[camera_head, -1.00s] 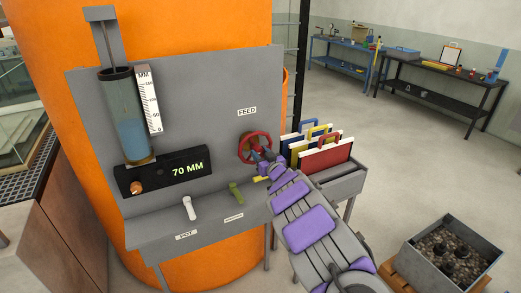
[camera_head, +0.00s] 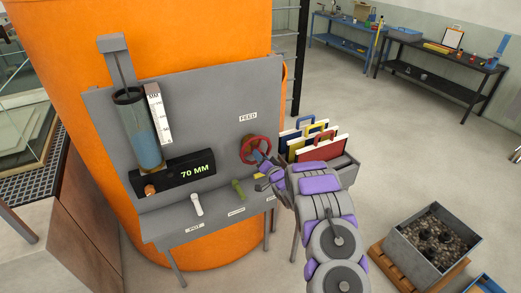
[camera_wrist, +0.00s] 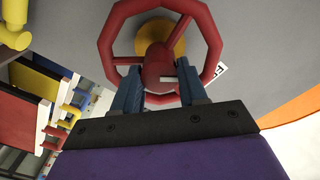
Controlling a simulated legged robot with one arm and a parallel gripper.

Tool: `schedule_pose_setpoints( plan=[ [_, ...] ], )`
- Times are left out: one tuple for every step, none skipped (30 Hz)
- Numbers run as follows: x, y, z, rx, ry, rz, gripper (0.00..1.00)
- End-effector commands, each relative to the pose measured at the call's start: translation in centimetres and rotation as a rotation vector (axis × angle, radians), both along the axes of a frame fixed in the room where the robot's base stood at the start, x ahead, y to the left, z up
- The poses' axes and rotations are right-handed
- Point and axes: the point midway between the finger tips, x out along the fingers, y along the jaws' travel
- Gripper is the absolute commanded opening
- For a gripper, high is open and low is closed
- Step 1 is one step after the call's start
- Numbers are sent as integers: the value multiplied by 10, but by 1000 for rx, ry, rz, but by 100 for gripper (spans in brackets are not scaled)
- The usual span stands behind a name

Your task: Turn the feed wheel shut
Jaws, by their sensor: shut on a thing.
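The red feed wheel (camera_head: 254,150) is mounted on the grey panel under the FEED label (camera_head: 247,117). It also shows in the wrist view (camera_wrist: 212,38), with its spokes, red hub and a yellow-brown piece behind. My gripper (camera_head: 262,160) reaches the wheel from the lower right. In the wrist view its two blue fingers (camera_wrist: 160,88) stand either side of the wheel's lower hub and spoke area, shut on the wheel. The exact contact is partly hidden by the fingers. The black display (camera_head: 173,172) reads 70 MM, beside a clear cylinder (camera_head: 139,128) holding blue water.
White (camera_head: 197,204) and green (camera_head: 238,189) handles stick up from the panel's ledge. A grey bin of coloured boards (camera_head: 315,145) stands right of the wheel, close to my arm. A crate of gravel (camera_head: 437,245) sits on a pallet at the lower right. Open floor lies beyond.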

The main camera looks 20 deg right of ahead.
Motion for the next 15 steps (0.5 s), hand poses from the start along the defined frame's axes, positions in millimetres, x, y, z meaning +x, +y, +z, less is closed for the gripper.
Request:
schedule_pose_setpoints(
  plan=[
    [0, -2, 5, 45, 2, -5, 0],
    [0, -2, 4, 74, 3, -5, 0],
    [0, -3, 4, 112, 5, -6, 0],
    [-1, -2, 3, 140, 6, -6, 0],
    [-1, -2, 2, 168, 8, -5, 0],
    [-1, -2, 2, 206, 10, -6, 0],
    [-1, -3, 1, 233, 11, -6, 0],
    [-1, -3, 1, 260, 12, -6, 0],
    [-1, -3, 0, 294, 12, -7, 0],
    [-1, -3, 0, 320, 13, -7, 0],
    [-1, -3, 0, 345, 14, -7, 0],
    [0, -3, 0, 376, 14, -6, 0],
    [0, -3, 0, 398, 15, -6, 0],
    [0, -3, 0, 420, 15, -7, 0],
    [0, -4, 0, 448, 16, -6, 0]
  ],
)
